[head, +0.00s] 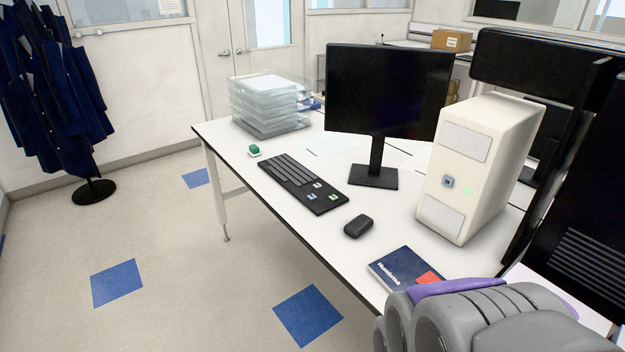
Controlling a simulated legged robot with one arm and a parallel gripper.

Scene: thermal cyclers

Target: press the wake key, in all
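A dark keyboard (290,172) lies on the white desk, in front of the monitor. Near its right end are a whitish key (317,185), a light blue key (311,197) and a green key (333,197). Their markings are too small to read, so I cannot tell which is the wake key. The monitor (385,90) has a dark screen. A grey and purple part of what looks like my arm fills the lower right corner, apart from the keyboard in the picture. No gripper fingertips show.
A black mouse (358,226) and a dark blue book (404,269) lie right of the keyboard on the desk (330,225). A cream computer tower (478,170) stands behind them. Clear stacked trays (268,105) and a small green item (254,149) are left. Open floor lies in front.

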